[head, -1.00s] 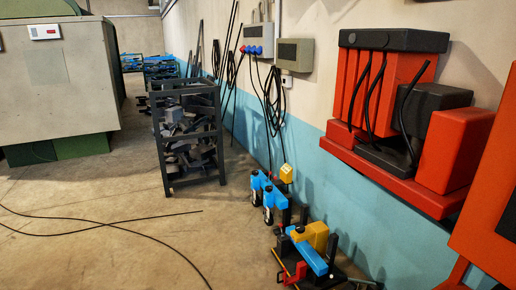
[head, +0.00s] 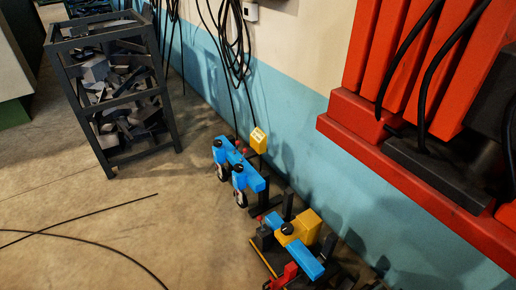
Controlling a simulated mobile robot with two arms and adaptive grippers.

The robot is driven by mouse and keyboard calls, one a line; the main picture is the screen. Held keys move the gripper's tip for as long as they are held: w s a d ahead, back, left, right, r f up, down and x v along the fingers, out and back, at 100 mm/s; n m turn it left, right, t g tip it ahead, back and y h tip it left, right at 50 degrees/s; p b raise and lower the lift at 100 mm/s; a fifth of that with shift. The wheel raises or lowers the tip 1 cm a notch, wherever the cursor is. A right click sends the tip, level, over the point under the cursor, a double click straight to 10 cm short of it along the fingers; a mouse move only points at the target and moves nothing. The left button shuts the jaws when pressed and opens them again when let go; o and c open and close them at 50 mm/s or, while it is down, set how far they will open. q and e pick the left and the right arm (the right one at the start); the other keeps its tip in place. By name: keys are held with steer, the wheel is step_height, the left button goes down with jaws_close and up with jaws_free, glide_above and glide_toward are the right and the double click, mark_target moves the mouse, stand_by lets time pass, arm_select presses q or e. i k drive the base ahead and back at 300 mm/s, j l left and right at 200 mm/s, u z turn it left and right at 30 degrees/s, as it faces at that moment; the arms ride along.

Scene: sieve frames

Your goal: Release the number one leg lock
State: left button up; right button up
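No leg lock that I can make out as number one shows in the head view. Low on the floor by the wall stands a blue device (head: 241,171) with black knobs and round parts on its front. A yellow box (head: 258,140) is just behind it. Nearer stands a second device with a blue arm (head: 304,262), a yellow block (head: 300,228), a black knob and a red part (head: 282,277) at its foot. Its lower end is cut off by the frame. Neither of my grippers is in view.
A dark metal rack (head: 112,95) full of grey scrap stands at upper left. Red equipment (head: 405,150) juts from the wall at right. A black cable (head: 90,217) lies across the floor at lower left. The floor between rack and devices is clear.

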mark_target(245, 150)
steer(key=i+j+z, duration=0.2)
steer(key=z, duration=0.25)
steer(key=i+j+z, duration=0.25)
steer(key=z, duration=0.25)
steer(key=i+j, duration=0.15)
steer(key=j, duration=0.25)
steer(key=i+j+z, duration=0.1)
steer(key=j, duration=0.3)
steer(key=i+j+z, duration=0.1)
steer(key=i+j, duration=0.15)
steer(key=j, duration=0.2)
steer(key=i+j, duration=0.1)
steer(key=j, duration=0.3)
steer(key=i+j+z, duration=0.1)
steer(key=j, duration=0.35)
steer(key=i+j, duration=0.15)
steer(key=j, duration=0.3)
steer(key=i+l+z, duration=0.05)
